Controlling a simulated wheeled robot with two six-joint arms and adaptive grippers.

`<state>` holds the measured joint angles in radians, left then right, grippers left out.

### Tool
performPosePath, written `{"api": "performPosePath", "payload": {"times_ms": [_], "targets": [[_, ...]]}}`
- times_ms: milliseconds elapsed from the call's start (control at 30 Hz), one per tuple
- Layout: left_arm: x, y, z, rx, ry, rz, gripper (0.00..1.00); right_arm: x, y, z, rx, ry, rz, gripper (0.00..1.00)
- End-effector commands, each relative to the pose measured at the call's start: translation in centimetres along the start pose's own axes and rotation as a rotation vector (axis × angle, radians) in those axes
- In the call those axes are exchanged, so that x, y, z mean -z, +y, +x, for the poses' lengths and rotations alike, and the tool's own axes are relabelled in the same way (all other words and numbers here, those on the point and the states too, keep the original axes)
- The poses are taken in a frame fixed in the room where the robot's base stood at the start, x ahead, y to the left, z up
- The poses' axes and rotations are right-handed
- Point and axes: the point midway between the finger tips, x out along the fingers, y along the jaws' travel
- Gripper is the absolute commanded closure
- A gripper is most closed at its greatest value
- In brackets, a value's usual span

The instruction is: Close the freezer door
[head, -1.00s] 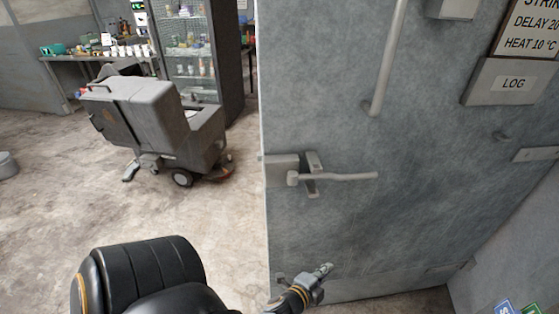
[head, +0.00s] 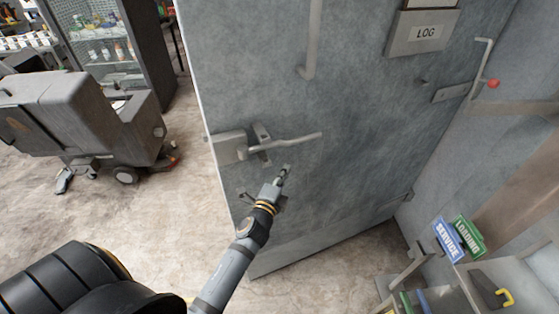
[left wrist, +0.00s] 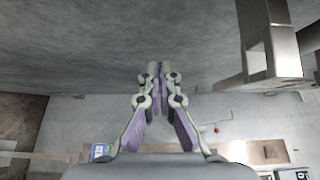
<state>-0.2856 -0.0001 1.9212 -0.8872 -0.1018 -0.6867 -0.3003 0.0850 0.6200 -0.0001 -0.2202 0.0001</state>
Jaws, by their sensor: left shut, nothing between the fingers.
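The grey freezer door (head: 330,190) stands open and fills the middle of the head view. Its lever handle (head: 285,143) sits on a latch plate near the door's left edge, and a long vertical pull bar (head: 312,45) is higher up. My left gripper (head: 287,170) is just below the lever, close to the door face; I cannot tell whether it touches. In the left wrist view, the gripper (left wrist: 158,68) is shut with its fingertips together and nothing between them. The door face (left wrist: 90,40) spans the top there, with the handle's metal (left wrist: 268,40) at upper right. My right gripper is not in view.
A grey floor-cleaning machine (head: 85,120) stands on the floor at left, before a glass-door cabinet (head: 105,45). At right, a cart holds a blue SERVICE sign (head: 447,240) and a green LOADING sign (head: 468,236). Clear floor (head: 170,215) lies left of the door.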

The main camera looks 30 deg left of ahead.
Motion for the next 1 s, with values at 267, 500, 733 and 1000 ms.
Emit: {"api": "performPosePath", "payload": {"times_ms": [267, 500, 733, 1000], "targets": [[-2.5, 0.0, 2.8, 0.0, 0.001, 0.002, 1.0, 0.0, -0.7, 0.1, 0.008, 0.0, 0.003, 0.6], [-2.9, 0.1, 3.1, -0.001, 0.0, 0.0, 1.0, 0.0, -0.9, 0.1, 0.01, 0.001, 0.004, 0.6], [-2.9, 0.1, 3.1, -0.001, 0.002, 0.0, 1.0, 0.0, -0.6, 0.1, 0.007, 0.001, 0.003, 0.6], [-3.6, 0.4, 4.6, 0.002, 0.057, 0.007, 1.0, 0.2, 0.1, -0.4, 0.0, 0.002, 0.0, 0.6]]}}
